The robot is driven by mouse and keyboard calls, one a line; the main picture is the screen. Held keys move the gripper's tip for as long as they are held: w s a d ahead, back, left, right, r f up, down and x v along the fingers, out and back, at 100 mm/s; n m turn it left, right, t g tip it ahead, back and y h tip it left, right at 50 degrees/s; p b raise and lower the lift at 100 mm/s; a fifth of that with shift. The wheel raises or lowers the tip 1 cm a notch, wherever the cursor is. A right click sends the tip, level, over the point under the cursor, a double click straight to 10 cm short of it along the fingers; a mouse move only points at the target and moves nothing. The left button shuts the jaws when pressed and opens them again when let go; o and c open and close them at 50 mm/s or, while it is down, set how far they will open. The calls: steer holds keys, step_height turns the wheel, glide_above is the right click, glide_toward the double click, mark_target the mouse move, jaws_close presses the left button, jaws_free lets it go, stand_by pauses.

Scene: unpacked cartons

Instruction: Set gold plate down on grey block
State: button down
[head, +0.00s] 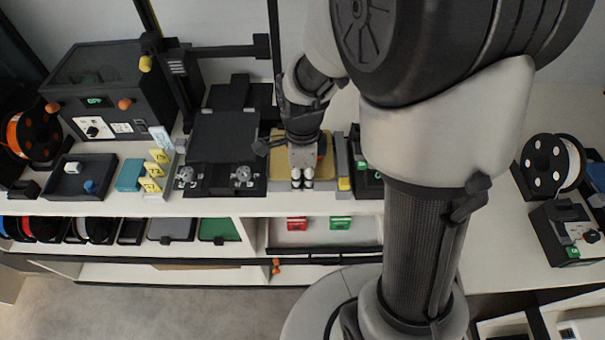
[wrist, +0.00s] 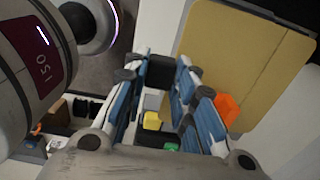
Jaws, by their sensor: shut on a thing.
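The gold plate (head: 320,168) is a flat, rounded square at the middle of the counter, partly hidden by my gripper in the head view. It fills the upper right of the wrist view (wrist: 240,60). A narrow grey block (head: 341,158) stands just right of the plate. I cannot tell whether the plate touches anything below it.
A printer with a dark bed (head: 225,140) stands close on the left. A yellow piece (head: 344,184) and a dark box (head: 366,178) are on the right. A dark tray (head: 78,180) and several yellow tags lie further left. Shelves with bins sit below the counter.

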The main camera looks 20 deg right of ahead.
steer(key=shift+f+b, duration=0.55)
steer(key=shift+f, duration=0.3)
steer(key=c, duration=1.2)
jaws_free()
steer(key=shift+c, duration=0.2)
steer(key=shift+r+p, duration=1.45)
steer(key=shift+r, duration=0.2)
step_height(320, 180, up, 12)
